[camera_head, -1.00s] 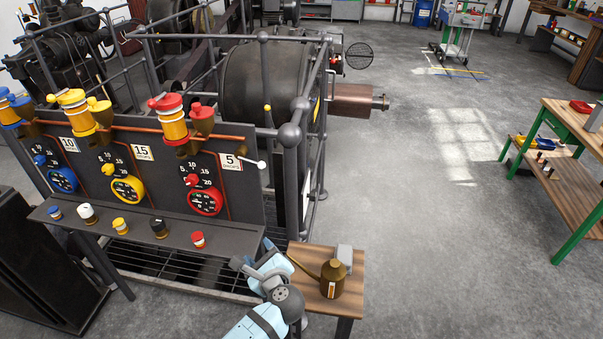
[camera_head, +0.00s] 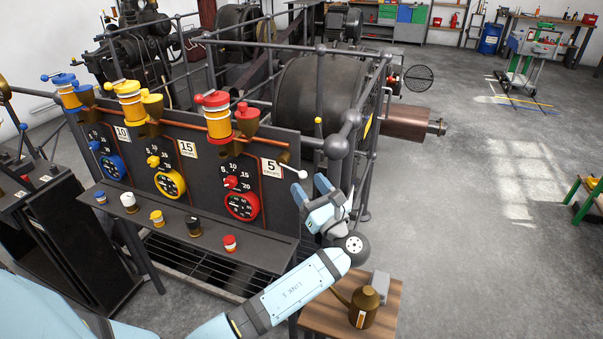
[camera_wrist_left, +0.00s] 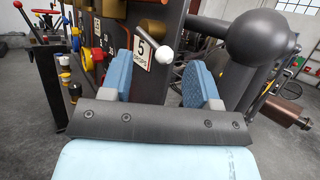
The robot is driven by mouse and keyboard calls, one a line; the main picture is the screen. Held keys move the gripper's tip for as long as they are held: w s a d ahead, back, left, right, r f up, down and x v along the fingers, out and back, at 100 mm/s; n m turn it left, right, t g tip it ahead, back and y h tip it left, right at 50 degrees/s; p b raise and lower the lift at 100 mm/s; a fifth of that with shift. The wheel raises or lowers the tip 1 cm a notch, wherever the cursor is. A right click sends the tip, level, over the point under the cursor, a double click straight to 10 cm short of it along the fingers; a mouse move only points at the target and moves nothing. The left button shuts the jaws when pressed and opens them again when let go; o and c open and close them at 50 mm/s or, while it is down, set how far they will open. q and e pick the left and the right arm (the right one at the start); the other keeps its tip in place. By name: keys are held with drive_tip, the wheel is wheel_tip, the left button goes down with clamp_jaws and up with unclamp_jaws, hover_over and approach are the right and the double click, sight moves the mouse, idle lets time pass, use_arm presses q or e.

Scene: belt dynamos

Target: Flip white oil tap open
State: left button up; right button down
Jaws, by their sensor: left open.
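The white oil tap (camera_head: 293,173) is a short white lever with a rounded end. It sticks out to the right and slightly down from the right end of the copper pipe, beside the "5" label. In the left wrist view the tap (camera_wrist_left: 166,54) appears in the gap between my two blue fingers, its white end toward me. My left gripper (camera_head: 311,188) is open and empty, just right of and below the tap, fingers pointing toward the panel. I cannot tell whether either finger touches it. My right gripper is not in view.
The dark panel (camera_head: 280,217) carries blue, yellow and red oilers and gauges. A railing post with a round ball (camera_head: 337,147) stands close to my left gripper. Small caps line the shelf (camera_head: 180,215). A brass oil can (camera_head: 364,306) stands on a wooden stool below. Open floor lies right.

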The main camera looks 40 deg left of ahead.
sight(303, 178)
use_arm(q)
drive_tip(key=shift+x, duration=1.95)
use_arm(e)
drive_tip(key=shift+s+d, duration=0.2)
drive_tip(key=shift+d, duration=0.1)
